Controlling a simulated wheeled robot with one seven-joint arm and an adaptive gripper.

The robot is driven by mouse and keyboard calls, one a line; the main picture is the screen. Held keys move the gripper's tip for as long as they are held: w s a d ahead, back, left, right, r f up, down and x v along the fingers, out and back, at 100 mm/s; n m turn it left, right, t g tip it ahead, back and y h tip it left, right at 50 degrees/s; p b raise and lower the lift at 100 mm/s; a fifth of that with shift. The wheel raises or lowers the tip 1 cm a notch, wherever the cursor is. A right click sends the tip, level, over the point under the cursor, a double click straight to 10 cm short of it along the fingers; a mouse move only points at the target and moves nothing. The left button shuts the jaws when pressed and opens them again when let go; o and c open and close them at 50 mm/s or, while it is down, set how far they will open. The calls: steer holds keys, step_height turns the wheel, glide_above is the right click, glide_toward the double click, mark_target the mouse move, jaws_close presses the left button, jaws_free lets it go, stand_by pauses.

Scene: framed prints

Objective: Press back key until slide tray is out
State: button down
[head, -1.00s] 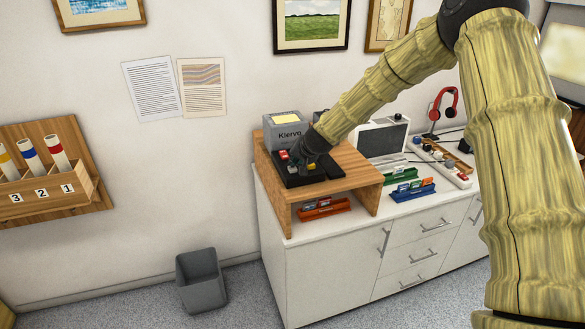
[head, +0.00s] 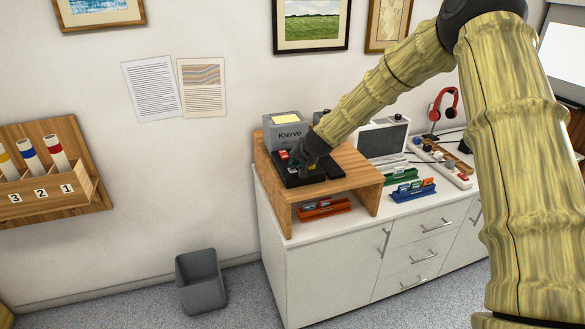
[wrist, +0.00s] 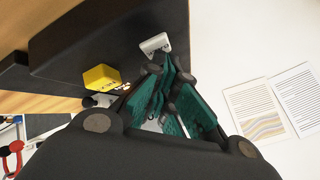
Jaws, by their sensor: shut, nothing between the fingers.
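A black box (head: 322,172) with keys lies on a wooden riser, a red key (head: 284,154) at its left end. My gripper (head: 298,163) is shut and empty, pointing down over the box and hiding part of it. In the wrist view, the green-padded fingers (wrist: 166,92) are close to a pale grey key (wrist: 154,44); I cannot tell whether they touch it. A yellow key (wrist: 101,77) stands beside them. A grey box marked Klervo (head: 287,133) stands behind. I cannot make out which key is back, or a slide tray in the Klervo box.
The wooden riser (head: 350,184) stands on a white cabinet (head: 330,268). An orange-red rack (head: 323,209) is under it; green (head: 401,175) and blue (head: 413,191) racks are to its right. A bin (head: 200,282) stands on the floor. A screen (head: 566,55) is at the right edge.

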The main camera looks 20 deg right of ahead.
stand_by(0.3)
steer(key=shift+r+p, duration=0.85)
steer(key=shift+r, duration=0.4)
steer(key=shift+r, duration=0.1)
step_height(320, 180, up, 5)
steer(key=p, duration=0.3)
stand_by(0.5)
